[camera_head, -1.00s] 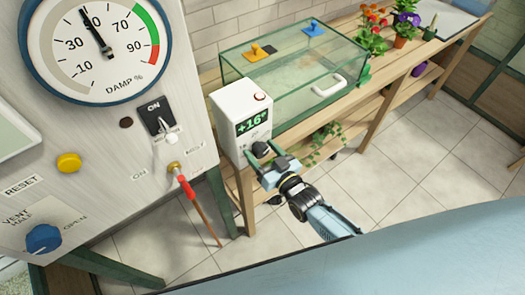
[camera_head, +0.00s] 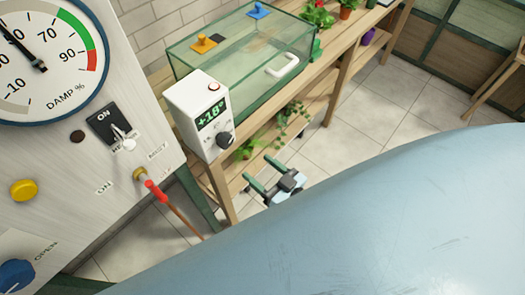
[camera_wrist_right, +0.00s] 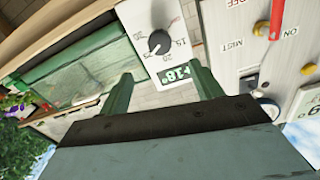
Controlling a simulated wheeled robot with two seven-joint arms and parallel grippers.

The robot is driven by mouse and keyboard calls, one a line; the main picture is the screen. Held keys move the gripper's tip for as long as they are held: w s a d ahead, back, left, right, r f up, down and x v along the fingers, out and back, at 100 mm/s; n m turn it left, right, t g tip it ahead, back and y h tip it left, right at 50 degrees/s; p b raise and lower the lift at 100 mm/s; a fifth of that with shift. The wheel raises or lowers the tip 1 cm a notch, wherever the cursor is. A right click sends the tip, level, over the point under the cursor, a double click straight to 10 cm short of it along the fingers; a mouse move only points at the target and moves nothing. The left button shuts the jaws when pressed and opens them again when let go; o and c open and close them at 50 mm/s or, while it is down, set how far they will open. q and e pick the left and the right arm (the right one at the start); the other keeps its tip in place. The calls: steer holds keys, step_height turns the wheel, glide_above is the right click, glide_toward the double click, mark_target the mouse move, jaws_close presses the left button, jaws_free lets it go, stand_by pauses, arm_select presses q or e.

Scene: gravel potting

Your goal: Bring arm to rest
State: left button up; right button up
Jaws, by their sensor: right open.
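My right gripper (camera_head: 257,168) is open and empty in the head view, below and to the right of the white control box (camera_head: 180,112). It stands apart from the box's black dial (camera_head: 226,139). The box's green display (camera_head: 211,115) reads +18°. In the right wrist view the two green fingers of the right gripper (camera_wrist_right: 160,73) are spread, with the box (camera_wrist_right: 160,18) and its dial (camera_wrist_right: 159,42) beyond them. Most of my right arm is hidden in the head view. My left gripper is not in view.
A glass case (camera_head: 240,60) stands on the wooden bench (camera_head: 340,48) beside the box. The control panel (camera_head: 60,160), with a red-handled lever (camera_head: 155,190), is at the left. A large pale blue surface close to the camera covers the lower right. Tiled floor (camera_head: 350,125) lies clear beyond.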

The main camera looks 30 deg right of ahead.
stand_by(0.5)
steer(key=s+d+f+g+h+b, duration=0.1)
steer(key=s+d+f+g, duration=0.2)
steer(key=f, duration=0.6)
steer(key=s+f+g+h+b, duration=0.25)
steer(key=s+f, duration=0.25)
steer(key=f, duration=0.4)
steer(key=s+d+f+g+b, duration=0.1)
steer(key=s+d+f+g, duration=0.2)
steer(key=f, duration=0.7)
steer(key=s+d+f+g+h+b, duration=0.1)
steer(key=s+f+g, duration=0.2)
steer(key=s+f, duration=0.3)
steer(key=s+f+g+h+b, duration=0.1)
steer(key=s+f+g, duration=0.3)
steer(key=s, duration=0.9)
steer(key=shift+s+d+f, duration=0.35)
steer(key=shift+f, duration=0.6)
